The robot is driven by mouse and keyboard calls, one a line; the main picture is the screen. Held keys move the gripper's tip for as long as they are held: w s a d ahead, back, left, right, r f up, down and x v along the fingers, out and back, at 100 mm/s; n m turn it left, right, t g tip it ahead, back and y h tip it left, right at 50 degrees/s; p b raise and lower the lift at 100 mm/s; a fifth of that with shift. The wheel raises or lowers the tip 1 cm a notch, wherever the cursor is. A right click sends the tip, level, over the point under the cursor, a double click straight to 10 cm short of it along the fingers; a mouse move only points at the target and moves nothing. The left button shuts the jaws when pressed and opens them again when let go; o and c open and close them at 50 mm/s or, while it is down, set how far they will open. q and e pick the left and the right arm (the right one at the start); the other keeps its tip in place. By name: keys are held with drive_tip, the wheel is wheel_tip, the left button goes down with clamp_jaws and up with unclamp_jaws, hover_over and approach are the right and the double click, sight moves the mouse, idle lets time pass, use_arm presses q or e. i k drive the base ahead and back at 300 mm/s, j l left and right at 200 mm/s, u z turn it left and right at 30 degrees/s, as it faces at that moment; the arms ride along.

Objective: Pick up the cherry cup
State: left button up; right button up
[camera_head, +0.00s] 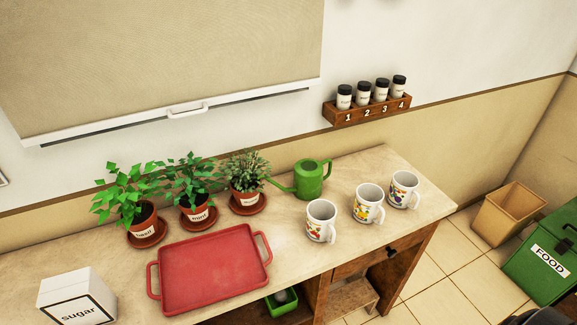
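Three white mugs stand upright in a slanting row on the right part of the wooden counter. The nearest mug (320,222) has a red and green print; the print is too small to tell for sure whether it shows cherries. The middle mug (367,205) has a yellow print with some green. The far right mug (403,190) has a purple and multicoloured print. The mugs stand apart from one another. Neither of my grippers shows in the head view.
A red tray (215,268) lies on the counter (300,262), left of the mugs. A green watering can (312,179) stands behind the nearest mug. Potted herbs (192,190) line the back, and a spice rack (366,111) hangs above. A green FOOD bin (545,258) stands right.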

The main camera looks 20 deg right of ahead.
sight(321, 213)
drive_tip(key=z, duration=1)
